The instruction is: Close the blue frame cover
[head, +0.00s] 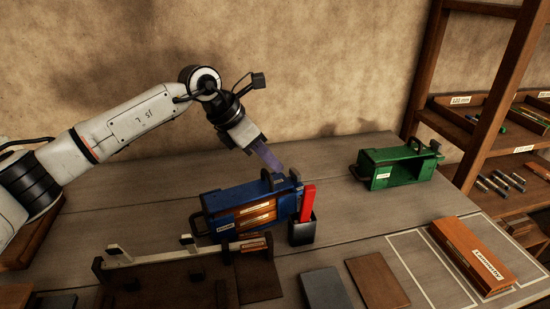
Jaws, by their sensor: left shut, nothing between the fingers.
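The blue frame (213,203) lies on the workbench near the middle, with labelled wooden blocks (252,217) showing in its front opening. A dark handle sits on its left end and dark fittings stand at its right end. I cannot tell which part is its cover or how far that is open. My left gripper (279,168) is shut and empty. It points down and right, with its tips just behind and above the right part of the blue frame; contact cannot be told. My right gripper is out of view.
A red-handled item (307,202) stands in a black holder (303,232) close to the frame's right end. A green frame (382,177) lies farther right. A brown rack (165,282), flat plates and a labelled wooden block (470,255) occupy the front. Bare bench lies between the frames.

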